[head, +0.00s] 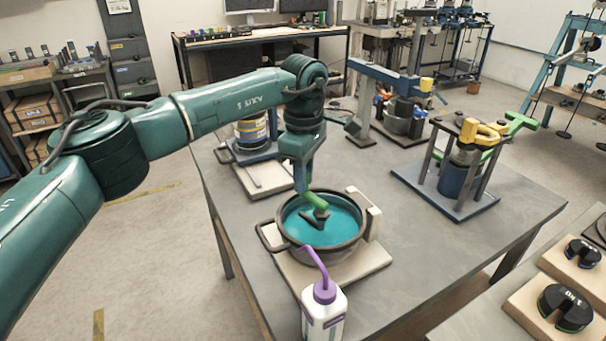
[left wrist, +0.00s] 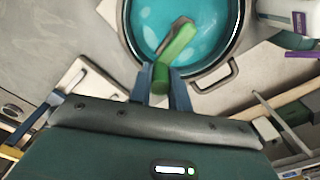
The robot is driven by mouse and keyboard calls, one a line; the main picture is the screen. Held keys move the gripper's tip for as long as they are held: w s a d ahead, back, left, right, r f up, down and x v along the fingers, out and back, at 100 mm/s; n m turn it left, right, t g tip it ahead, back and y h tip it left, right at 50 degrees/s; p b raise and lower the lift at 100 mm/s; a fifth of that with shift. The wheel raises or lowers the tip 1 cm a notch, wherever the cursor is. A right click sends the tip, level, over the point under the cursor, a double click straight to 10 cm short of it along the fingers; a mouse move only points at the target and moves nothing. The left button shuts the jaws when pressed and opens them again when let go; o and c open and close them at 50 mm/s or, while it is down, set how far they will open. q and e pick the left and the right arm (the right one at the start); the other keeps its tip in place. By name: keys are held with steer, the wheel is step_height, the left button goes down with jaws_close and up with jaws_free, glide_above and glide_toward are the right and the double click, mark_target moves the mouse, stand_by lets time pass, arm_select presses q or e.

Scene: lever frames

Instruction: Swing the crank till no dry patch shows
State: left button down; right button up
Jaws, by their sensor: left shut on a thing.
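The pot (head: 283,243) stands on a pale board on the grey table, with a dark rim and side handles. Its inside shows smooth teal (head: 345,217); I make out no dry patch, but the arm and crank cover part of it. The green crank handle (head: 315,200) sits over the pot, joined to a dark arm near the middle. The handle also shows in the left wrist view (left wrist: 180,45), slanting over the teal. My left gripper (head: 304,188) points down from above and is shut on the green handle's end. My right gripper is not in view.
A white bottle with a purple spout (head: 323,308) stands close in front of the pot. A blue-based rig with yellow and green parts (head: 455,185) stands to the right. Black slotted weights (head: 565,307) lie at lower right. Bare table (head: 420,250) lies between.

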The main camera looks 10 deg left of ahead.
arm_select(q)
steer(key=c, duration=1.3)
jaws_free()
step_height(320, 180, up, 13)
steer(key=shift+r, duration=0.1)
